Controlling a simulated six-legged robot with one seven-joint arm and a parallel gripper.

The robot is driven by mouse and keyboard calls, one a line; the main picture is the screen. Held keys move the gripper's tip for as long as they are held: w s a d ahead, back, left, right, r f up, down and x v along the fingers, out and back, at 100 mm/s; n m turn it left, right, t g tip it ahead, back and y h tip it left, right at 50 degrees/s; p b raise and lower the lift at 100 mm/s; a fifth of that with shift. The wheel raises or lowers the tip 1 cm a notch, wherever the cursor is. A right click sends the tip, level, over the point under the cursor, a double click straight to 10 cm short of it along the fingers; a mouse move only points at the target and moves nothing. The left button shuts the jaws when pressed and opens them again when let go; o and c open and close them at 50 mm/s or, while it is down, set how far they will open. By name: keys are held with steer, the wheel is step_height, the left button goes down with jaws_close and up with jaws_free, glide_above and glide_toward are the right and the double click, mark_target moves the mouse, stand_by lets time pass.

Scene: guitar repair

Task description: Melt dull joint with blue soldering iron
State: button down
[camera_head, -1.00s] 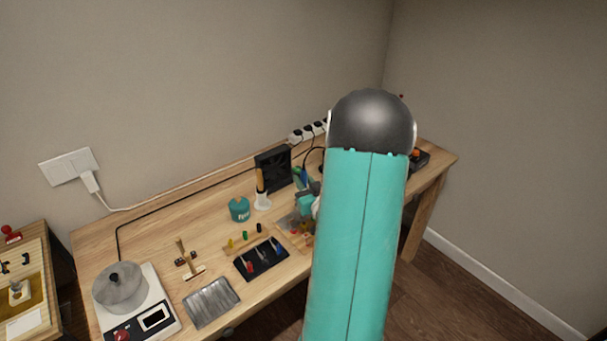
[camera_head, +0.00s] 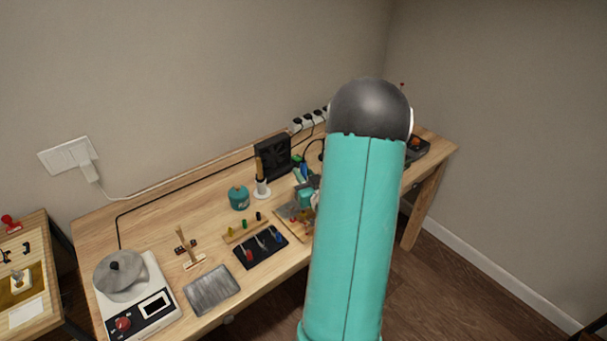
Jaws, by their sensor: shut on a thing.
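My own teal arm stands in front of the right part of the workbench and hides much of what lies there. My gripper (camera_head: 312,184) shows only in part, small and grey with teal, at the arm's left edge above a board (camera_head: 287,222). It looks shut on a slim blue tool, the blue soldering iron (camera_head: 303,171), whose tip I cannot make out. Small coloured parts sit on the board. The dull joint is too small or hidden to tell, and so is any contact with it.
A black fan unit (camera_head: 272,158), a white stand with an orange-brown handle (camera_head: 262,188) and a teal pot (camera_head: 239,198) stand behind. The bench's back left is mostly clear.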

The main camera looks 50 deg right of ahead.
mark_target(303, 164)
steer(key=shift+f, duration=0.75)
stand_by(3.7)
stand_by(1.6)
steer(key=shift+r, duration=3.55)
